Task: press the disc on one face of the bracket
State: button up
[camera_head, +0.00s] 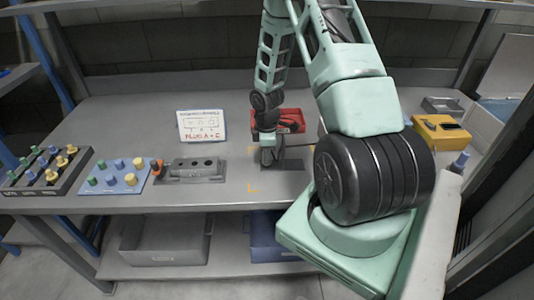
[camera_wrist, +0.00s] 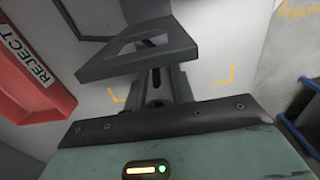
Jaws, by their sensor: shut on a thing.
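The bracket (camera_wrist: 110,62) is a dark grey piece with an angular cutout, in the upper middle of the wrist view. My gripper (camera_wrist: 157,80) is shut on it, with the bracket across the fingertips. In the head view my gripper (camera_head: 268,153) is low over the middle of the bench, beside a dark flat shape (camera_head: 292,165) that seems to be part of the bracket. I cannot make out a disc on the faces in sight; the far faces are hidden. Whether the bracket touches the bench is unclear.
A red reject bin (camera_head: 292,121) stands just behind my gripper. A sign (camera_head: 201,126), a grey block with holes (camera_head: 193,168) and a blue peg board (camera_head: 114,177) are to the left. A yellow box (camera_head: 441,135) is to the right. Yellow corner marks (camera_wrist: 231,78) lie on the bench.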

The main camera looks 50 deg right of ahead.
jog(key=shift+r+p, duration=3.2)
jog(key=shift+r, duration=0.4)
jog(key=shift+w+a+f+b, duration=0.1)
jog(key=shift+b, duration=0.2)
